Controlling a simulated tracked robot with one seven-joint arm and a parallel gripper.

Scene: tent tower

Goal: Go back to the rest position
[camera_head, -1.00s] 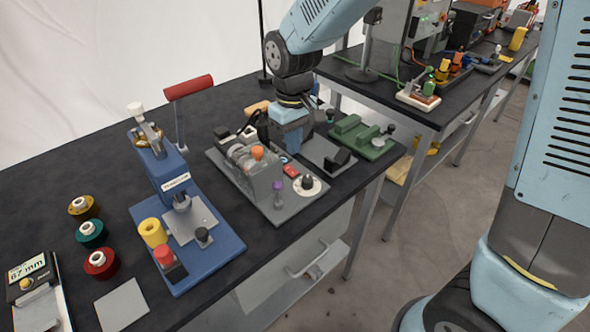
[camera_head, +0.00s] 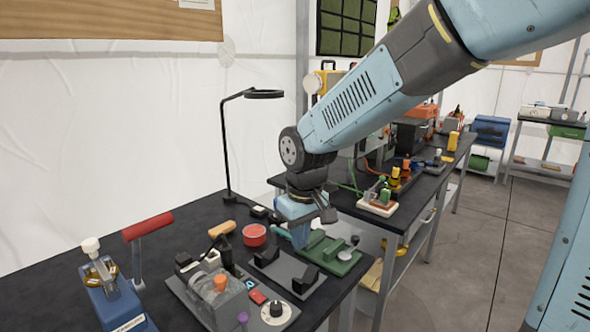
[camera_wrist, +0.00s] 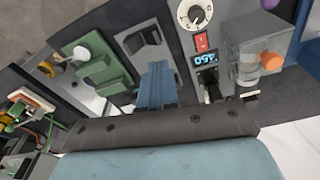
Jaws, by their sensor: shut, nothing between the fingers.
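My gripper (camera_head: 300,238) is at the end of the blue arm, pointing down over the far part of the near bench. It is shut and empty, above the grey cradle fixture (camera_head: 284,272) and beside the green fixture (camera_head: 333,254). In the wrist view my blue gripper (camera_wrist: 158,84) shows in front of the grey fixture (camera_wrist: 148,45), with the green fixture (camera_wrist: 100,65) to its left. Whether the fingertips touch anything cannot be told.
A grey machine with a dial (camera_head: 215,295) and a blue press with a red handle (camera_head: 118,300) stand on the near bench. A black ring lamp (camera_head: 228,150) rises behind. A second bench (camera_head: 350,207) stands beyond. Grey floor (camera_head: 480,260) is open at right.

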